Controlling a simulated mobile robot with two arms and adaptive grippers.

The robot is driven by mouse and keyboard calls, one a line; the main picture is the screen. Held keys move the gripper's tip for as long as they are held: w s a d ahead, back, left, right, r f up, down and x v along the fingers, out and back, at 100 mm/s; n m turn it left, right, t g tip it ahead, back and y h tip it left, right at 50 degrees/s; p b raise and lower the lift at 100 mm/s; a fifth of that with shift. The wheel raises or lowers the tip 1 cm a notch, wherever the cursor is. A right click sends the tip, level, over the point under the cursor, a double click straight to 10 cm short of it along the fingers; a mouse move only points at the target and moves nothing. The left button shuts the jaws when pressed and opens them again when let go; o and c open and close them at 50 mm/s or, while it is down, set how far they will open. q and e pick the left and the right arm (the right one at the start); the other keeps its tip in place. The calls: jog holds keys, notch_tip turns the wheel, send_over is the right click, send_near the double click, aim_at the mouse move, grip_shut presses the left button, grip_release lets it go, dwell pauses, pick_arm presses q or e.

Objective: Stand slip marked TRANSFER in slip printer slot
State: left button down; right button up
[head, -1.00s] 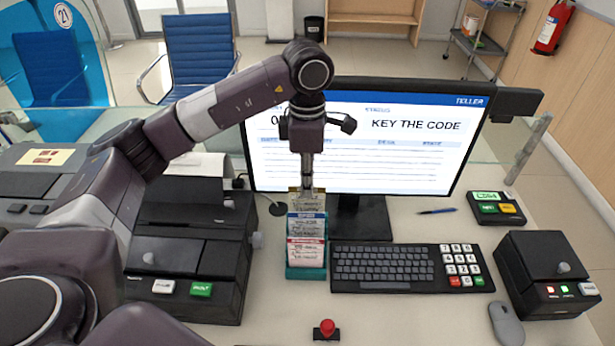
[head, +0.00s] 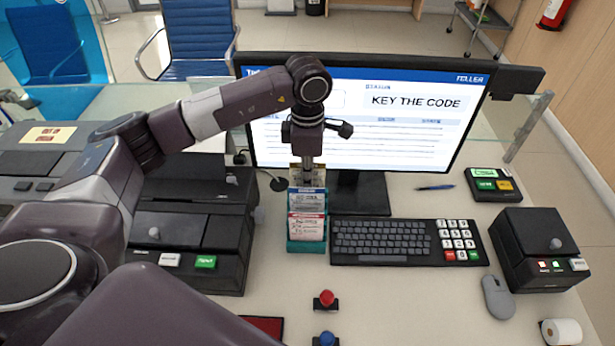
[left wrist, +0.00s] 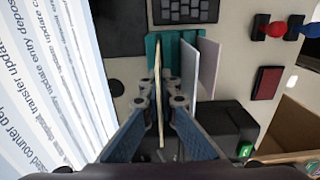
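A teal slip rack (head: 306,246) stands in front of the monitor. It holds upright slips in a row: a red-headed slip (head: 306,228) in front, a blue-headed slip (head: 307,198) behind it, and a cream slip (head: 308,174) at the back. I cannot read their headings surely. My left gripper (head: 307,160) points down over the rear slip. A black box (head: 192,226), probably the slip printer, sits left of the rack. My right gripper is not in view.
The monitor (head: 420,120) stands close behind the rack. The keyboard (head: 385,241) lies just right of it. A red button (head: 326,299) and a blue button (head: 326,338) are in front. Another black device (head: 540,250) and a mouse (head: 497,297) are at right.

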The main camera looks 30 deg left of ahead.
pick_arm(q)
jog(key=shift+r, duration=0.15)
jog(key=shift+r+p, duration=3.15)
jog(key=shift+r, duration=2.5)
jog(key=shift+a, duration=0.1)
